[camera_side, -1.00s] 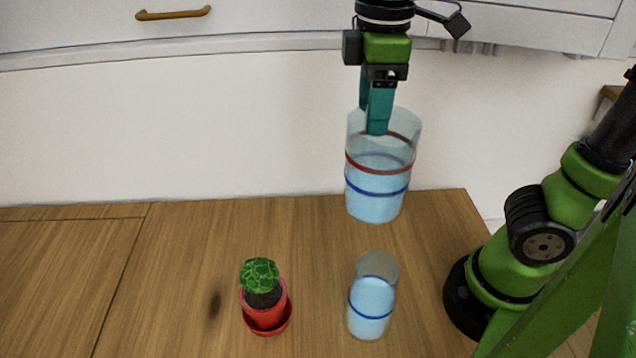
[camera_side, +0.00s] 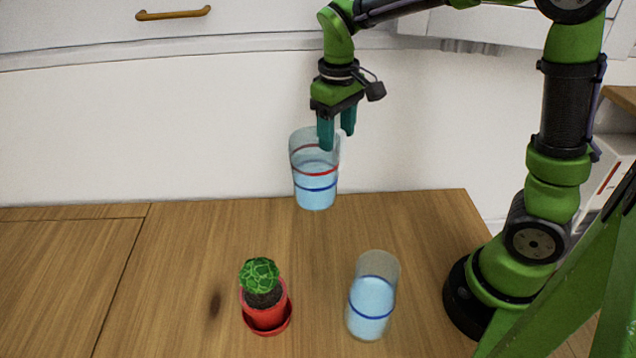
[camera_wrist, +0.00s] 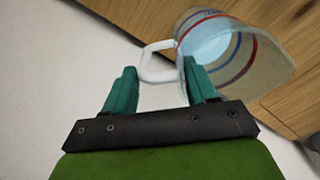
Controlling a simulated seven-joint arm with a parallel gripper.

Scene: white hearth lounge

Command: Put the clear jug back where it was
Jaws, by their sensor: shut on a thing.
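The clear jug (camera_side: 315,181) hangs in the air above the back of the wooden table. It has a red ring, a blue ring and pale blue liquid inside, and it is about upright. My gripper (camera_side: 336,143) is at the jug's upper right rim in the side view. In the wrist view, my gripper (camera_wrist: 160,88) has the jug's white handle (camera_wrist: 158,62) between its teal fingers, and one finger lies against the jug wall (camera_wrist: 262,62). The handle is hidden in the side view.
A clear glass (camera_side: 372,296) with blue liquid and a blue ring stands at the table's front right. A small green plant in a red pot (camera_side: 266,312) stands left of it. The wooden table (camera_side: 175,265) is bare on the left. A white wall is behind.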

